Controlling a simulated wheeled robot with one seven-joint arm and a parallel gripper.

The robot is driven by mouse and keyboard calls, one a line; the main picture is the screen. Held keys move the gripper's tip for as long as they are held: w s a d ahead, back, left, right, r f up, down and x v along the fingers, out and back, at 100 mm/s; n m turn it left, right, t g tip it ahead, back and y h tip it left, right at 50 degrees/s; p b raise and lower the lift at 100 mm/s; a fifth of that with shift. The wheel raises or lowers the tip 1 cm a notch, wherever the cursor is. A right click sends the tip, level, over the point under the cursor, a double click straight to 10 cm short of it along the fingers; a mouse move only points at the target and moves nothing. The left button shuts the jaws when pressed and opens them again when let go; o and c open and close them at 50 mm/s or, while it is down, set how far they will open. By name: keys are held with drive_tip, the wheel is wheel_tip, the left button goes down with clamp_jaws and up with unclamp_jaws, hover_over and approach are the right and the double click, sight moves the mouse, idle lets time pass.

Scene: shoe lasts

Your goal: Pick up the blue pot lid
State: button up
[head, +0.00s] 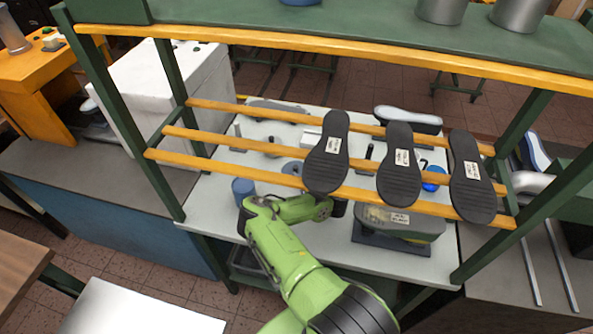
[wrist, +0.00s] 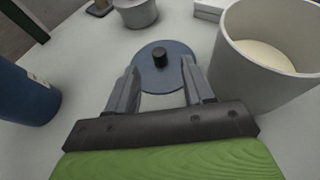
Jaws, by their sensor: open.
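The blue pot lid (wrist: 150,80) is a flat round blue-grey disc with a black knob in its middle. It lies on the pale tabletop in the wrist view, just ahead of my gripper (wrist: 160,68). My gripper is open and empty, with one finger on each side of the knob's line. The fingertips overlap the lid's near edges in the picture; I cannot tell whether they touch it. In the head view a blue-grey round thing (head: 292,168), probably the lid, shows partly behind the rack bars, and my gripper is mostly hidden under a shoe sole.
A large white pot (wrist: 265,75) stands close right of the lid. A blue cylinder (wrist: 24,95) stands at left, a grey pot (wrist: 136,14) behind. Yellow rack bars (head: 250,145) with several dark shoe soles (head: 327,160) hang above the white table (head: 290,235).

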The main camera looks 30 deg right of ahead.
sight(297, 168)
drive_tip(key=x, duration=0.5)
drive_tip(key=shift+w+f, duration=0.1)
drive_tip(key=shift+w, duration=0.15)
clamp_jaws()
